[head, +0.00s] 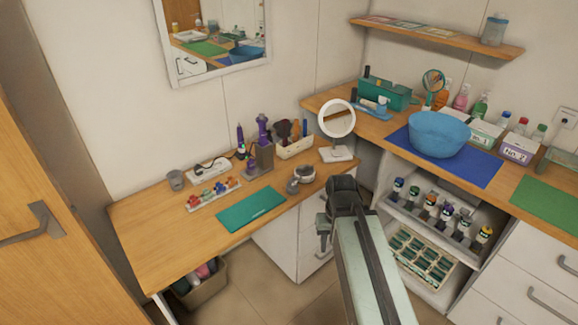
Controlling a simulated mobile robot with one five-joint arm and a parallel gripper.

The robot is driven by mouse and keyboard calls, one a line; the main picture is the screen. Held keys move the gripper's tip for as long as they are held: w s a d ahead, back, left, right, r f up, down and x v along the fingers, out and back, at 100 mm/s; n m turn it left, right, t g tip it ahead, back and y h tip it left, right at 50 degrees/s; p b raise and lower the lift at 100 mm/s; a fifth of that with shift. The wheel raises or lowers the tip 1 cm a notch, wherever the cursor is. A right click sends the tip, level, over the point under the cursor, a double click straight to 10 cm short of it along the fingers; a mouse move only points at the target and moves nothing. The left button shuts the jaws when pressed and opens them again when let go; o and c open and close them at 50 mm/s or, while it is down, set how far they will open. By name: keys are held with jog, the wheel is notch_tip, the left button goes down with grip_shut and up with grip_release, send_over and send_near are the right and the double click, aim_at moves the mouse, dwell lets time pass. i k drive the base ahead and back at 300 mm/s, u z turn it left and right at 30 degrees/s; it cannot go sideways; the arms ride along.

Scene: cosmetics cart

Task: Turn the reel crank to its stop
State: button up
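I cannot make out a reel crank for certain. A small grey and white round device (302,174) with a darker knob-like part at its lower left sits near the right end of the wooden desk (150,240); it may be the reel, but its details are too small to tell. My arm reaches up from the bottom right, and its dark end with my gripper (324,228) is in front of the desk's right edge, apart from the device. The fingers are too small and dark to show whether they are open or shut.
A blue bowl (438,133) sits on the right counter. A bin (200,286) is below the desk. The desk's left front is clear.

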aim_at(306, 171)
jog(key=u, duration=0.15)
jog(key=i, duration=1)
jog(key=z, duration=0.1)
